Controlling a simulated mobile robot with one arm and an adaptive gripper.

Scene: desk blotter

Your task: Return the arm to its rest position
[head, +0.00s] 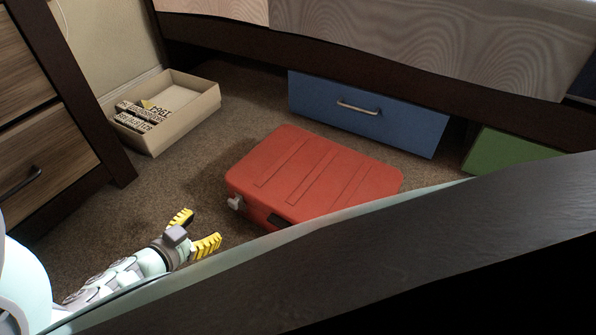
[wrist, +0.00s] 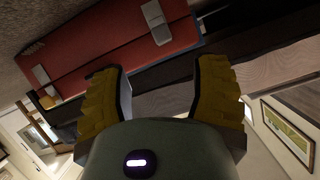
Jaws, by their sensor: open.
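My gripper (head: 197,230) is at the lower left of the head view, low over the carpet, with its two yellow fingers spread apart and nothing between them. In the wrist view my gripper (wrist: 158,72) also shows open and empty. A red case (head: 312,178) lies flat on the carpet to the right of the fingers, apart from them in the head view. In the wrist view the red case (wrist: 105,48) fills the upper left beyond the fingertips, with grey latches on its side. Part of my arm is cut off by the head view's left edge.
A cardboard box (head: 203,108) with small printed items stands at the back left. A wooden drawer unit (head: 40,150) is at the left. A blue drawer (head: 370,115) and a green drawer (head: 510,152) sit under the bed. A dark beam (head: 420,235) crosses the foreground. Carpet (head: 130,215) is clear left of the case.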

